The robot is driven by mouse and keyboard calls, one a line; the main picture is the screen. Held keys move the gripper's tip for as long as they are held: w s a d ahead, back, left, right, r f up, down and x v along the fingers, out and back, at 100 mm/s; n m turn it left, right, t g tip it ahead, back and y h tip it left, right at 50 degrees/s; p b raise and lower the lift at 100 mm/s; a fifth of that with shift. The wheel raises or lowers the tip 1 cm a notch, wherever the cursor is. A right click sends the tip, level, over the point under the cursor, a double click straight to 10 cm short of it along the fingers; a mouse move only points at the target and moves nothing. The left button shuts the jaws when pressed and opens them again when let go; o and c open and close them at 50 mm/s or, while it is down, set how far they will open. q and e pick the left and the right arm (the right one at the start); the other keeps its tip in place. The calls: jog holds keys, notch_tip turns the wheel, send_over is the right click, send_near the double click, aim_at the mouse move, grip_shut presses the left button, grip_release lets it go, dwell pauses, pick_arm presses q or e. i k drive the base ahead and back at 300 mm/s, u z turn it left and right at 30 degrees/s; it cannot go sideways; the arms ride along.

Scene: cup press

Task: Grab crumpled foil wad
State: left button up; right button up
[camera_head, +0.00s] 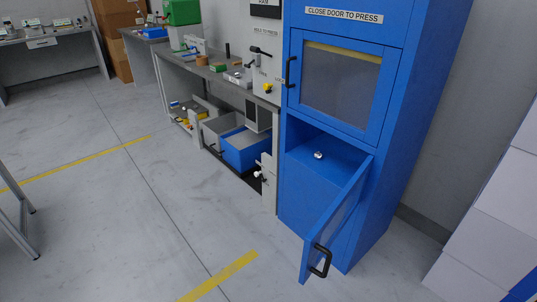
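A small shiny silver wad, which looks like the crumpled foil wad (318,155), sits on the blue surface inside the lower opening of a tall blue press cabinet (297,195). The lower door (340,225) of the cabinet stands open, swung out toward the front, with a black handle (320,261) near its bottom outer edge. The upper door with a window (341,88) is shut. Neither of my grippers shows in the head view.
A grey workbench (200,70) with tools stands left of the cabinet, with a blue bin (246,150) below it. White boxes (485,225) are stacked at the right. The floor in front is clear, with yellow line markings.

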aim_at(318, 154)
jog(key=u, duration=1.25)
jog(key=i, duration=2)
